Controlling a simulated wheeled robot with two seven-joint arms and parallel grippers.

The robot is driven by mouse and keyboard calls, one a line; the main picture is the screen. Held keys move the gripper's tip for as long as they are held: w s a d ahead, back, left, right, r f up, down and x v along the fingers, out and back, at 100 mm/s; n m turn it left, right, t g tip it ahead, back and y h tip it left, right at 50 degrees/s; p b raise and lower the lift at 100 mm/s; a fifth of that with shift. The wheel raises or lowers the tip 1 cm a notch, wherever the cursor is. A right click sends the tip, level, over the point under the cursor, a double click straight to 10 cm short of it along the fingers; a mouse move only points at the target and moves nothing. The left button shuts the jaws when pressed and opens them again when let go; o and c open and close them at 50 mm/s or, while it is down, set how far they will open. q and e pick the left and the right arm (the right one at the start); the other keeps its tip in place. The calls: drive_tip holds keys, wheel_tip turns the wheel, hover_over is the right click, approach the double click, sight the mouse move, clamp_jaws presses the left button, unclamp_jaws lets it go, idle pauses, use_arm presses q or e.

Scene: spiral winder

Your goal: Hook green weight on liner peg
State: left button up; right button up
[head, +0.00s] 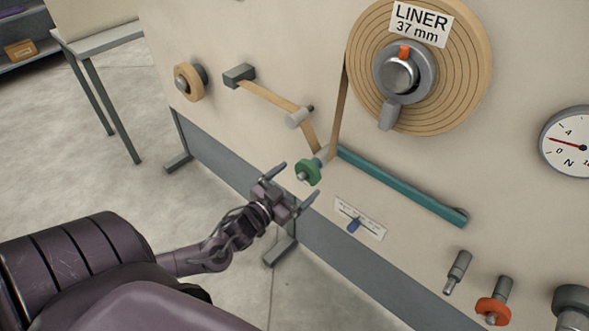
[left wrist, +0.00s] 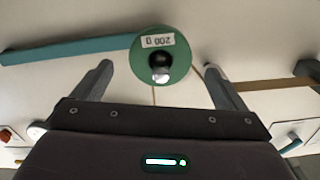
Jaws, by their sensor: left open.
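The green weight (head: 308,172), a disc with a light knob in its centre, sits on a peg at the left end of the teal arm (head: 400,186) on the panel. In the left wrist view the green weight (left wrist: 147,66) faces me with a "200 g" label upside down. My left gripper (head: 299,181) is open just in front of the weight. Its two fingers lie on either side of the disc, with visible gaps in the left wrist view. It holds nothing. My right gripper is out of view.
A tan roll (head: 470,60) labelled "LINER 37 mm" is above, its strip running down to the weight's peg. A dial gauge (head: 570,145) is at right.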

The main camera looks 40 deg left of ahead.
sight(307, 172)
use_arm(q)
drive_tip(key=w, duration=0.5)
drive_tip(key=shift+d, duration=0.2)
drive_tip(key=shift+w, duration=0.6)
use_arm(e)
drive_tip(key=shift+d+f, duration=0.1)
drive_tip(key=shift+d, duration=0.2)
